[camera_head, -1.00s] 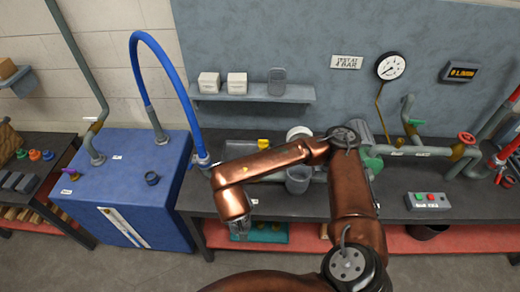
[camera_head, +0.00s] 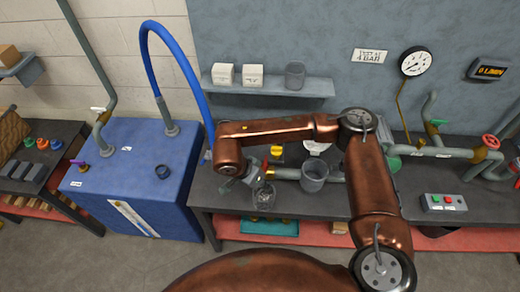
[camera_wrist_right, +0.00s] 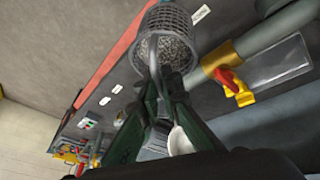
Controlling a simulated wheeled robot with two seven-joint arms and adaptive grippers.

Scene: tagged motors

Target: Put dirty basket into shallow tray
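The dirty basket (camera_head: 264,198) is a small grey wire-mesh basket. In the right wrist view the basket (camera_wrist_right: 170,48) shows grey contents. My right gripper (camera_head: 252,177) has its fingers together at the basket's handle and holds it over the front of the dark bench. In the right wrist view the fingers (camera_wrist_right: 155,78) meet at the handle; their exact contact is small. A flat, pale rectangular piece (camera_wrist_right: 280,65) lies beside the pipe there; I cannot tell whether it is the shallow tray. My arm hides part of the bench in the head view. My left gripper is out of view.
A pipe with a red-handled yellow valve (camera_wrist_right: 233,84) runs close to the basket. A blue cabinet (camera_head: 130,180) with a tall hose stands left. A control box (camera_head: 443,202) is at right.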

